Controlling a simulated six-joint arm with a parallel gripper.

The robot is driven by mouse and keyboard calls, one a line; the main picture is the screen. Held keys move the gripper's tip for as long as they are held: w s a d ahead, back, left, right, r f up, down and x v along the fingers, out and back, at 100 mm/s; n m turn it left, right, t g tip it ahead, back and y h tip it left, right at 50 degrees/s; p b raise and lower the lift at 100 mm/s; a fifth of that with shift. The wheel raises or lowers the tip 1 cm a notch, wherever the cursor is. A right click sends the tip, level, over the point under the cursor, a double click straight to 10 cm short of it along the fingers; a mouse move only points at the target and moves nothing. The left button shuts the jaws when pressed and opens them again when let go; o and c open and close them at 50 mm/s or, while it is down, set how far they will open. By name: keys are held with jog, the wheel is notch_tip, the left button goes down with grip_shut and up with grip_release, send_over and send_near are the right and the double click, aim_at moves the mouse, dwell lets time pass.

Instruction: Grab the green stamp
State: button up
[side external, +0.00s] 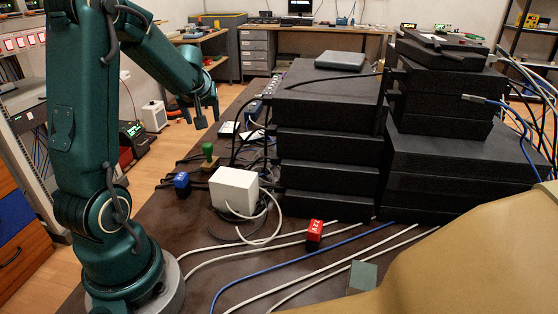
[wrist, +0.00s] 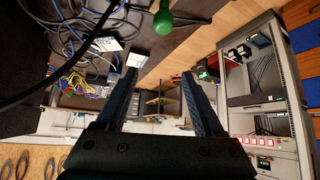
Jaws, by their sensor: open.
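The green stamp (side external: 208,150) stands upright on the dark table, left of the middle in the side external view, behind a white box. Its rounded green handle (wrist: 163,18) shows at the top of the wrist view, beyond the fingertips and roughly in line with the gap between them. My gripper (side external: 207,118) is open and empty, raised above the table near the stamp in the side external view. Its two dark fingers (wrist: 158,75) are spread apart in the wrist view and touch nothing that I can see.
The white box (side external: 234,190) and a blue-topped block (side external: 181,181) stand near the stamp. A red lettered block (side external: 314,231) lies among white and blue cables. Stacked black units (side external: 330,145) fill the right side. Loose dark cables lie around the stamp.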

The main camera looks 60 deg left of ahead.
aim_at(207, 146)
notch_tip(207, 146, down, 8)
jog(key=shift+f, duration=0.1)
jog(key=shift+x, duration=2.5)
grip_shut()
